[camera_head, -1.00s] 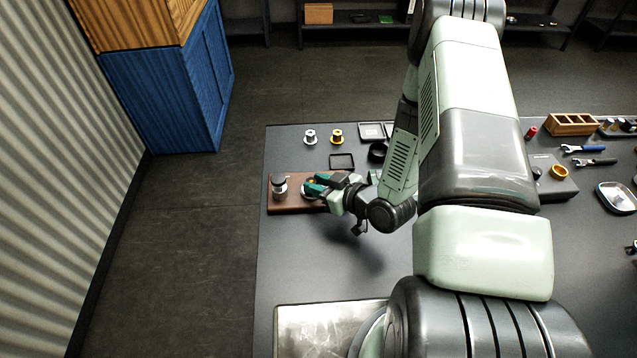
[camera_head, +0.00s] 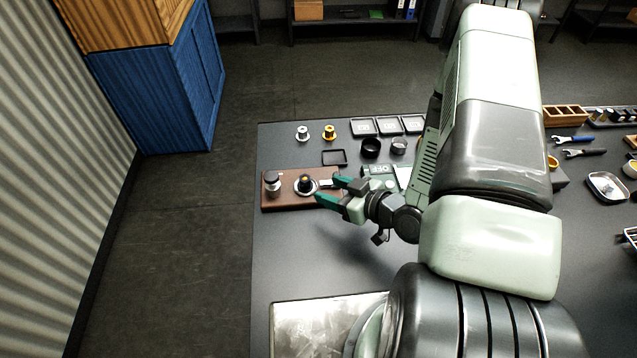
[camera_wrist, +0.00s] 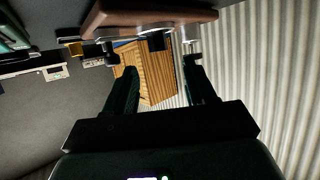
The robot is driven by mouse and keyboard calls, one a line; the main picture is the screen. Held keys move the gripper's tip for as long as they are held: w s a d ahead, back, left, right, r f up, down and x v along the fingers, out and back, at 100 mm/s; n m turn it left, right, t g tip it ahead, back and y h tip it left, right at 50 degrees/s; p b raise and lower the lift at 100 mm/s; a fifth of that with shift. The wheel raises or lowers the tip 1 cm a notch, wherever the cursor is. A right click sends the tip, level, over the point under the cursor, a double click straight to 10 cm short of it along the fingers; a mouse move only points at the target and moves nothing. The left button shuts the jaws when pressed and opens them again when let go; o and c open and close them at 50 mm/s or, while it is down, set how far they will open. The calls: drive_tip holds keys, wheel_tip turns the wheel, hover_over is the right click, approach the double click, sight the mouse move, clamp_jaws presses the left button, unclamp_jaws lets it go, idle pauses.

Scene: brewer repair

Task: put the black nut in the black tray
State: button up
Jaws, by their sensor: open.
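A dark piece with a yellow part (camera_head: 305,181) sits on a silver ring on the brown wooden base; it may be the black nut, but it is too small to be sure. In the wrist view a small black piece (camera_wrist: 156,42) sticks out from the base. A small square black tray (camera_head: 334,164) lies flat behind the base and looks empty. My gripper (camera_head: 330,189) is open, just right of the silver ring, with nothing visible between its green fingers. It also shows in the wrist view (camera_wrist: 162,72), its fingers apart.
A silver fitting (camera_head: 272,184) stands at the left of the wooden base (camera_head: 288,203).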

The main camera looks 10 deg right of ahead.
drive_tip(key=shift+o, duration=0.4)
drive_tip(key=shift+v, duration=1.7)
drive_tip(key=n+g+h, duration=0.3)
drive_tip(key=n, duration=0.1)
approach(306, 178)
drive_tip(key=w+d+f, duration=0.2)
drive_tip(key=d+f, duration=0.1)
drive_tip(key=shift+w+d+f, duration=0.1)
drive_tip(key=shift+w+d, duration=0.05)
drive_tip(key=shift+w, duration=0.05)
drive_tip(key=w+n+g+h, duration=0.1)
drive_tip(key=w+a+n+h, duration=0.1)
drive_tip(key=shift+w+a+f+n+g, duration=0.1)
drive_tip(key=shift+a+f+n+g, duration=0.1)
drive_tip(key=shift+a+n+g, duration=0.15)
drive_tip(key=a+r+n+g+h, duration=0.4)
drive_tip(key=a+r+n+g, duration=0.15)
drive_tip(key=r, duration=0.25)
drive_tip(key=shift+t, duration=0.3)
drive_tip(key=f, duration=0.2)
drive_tip(key=a+f, duration=0.1)
drive_tip(key=f, duration=0.1)
drive_tip(key=shift+w+f, duration=0.15)
drive_tip(key=shift+f, duration=0.25)
drive_tip(key=shift+w+f, duration=0.15)
drive_tip(key=shift+f, duration=2.85)
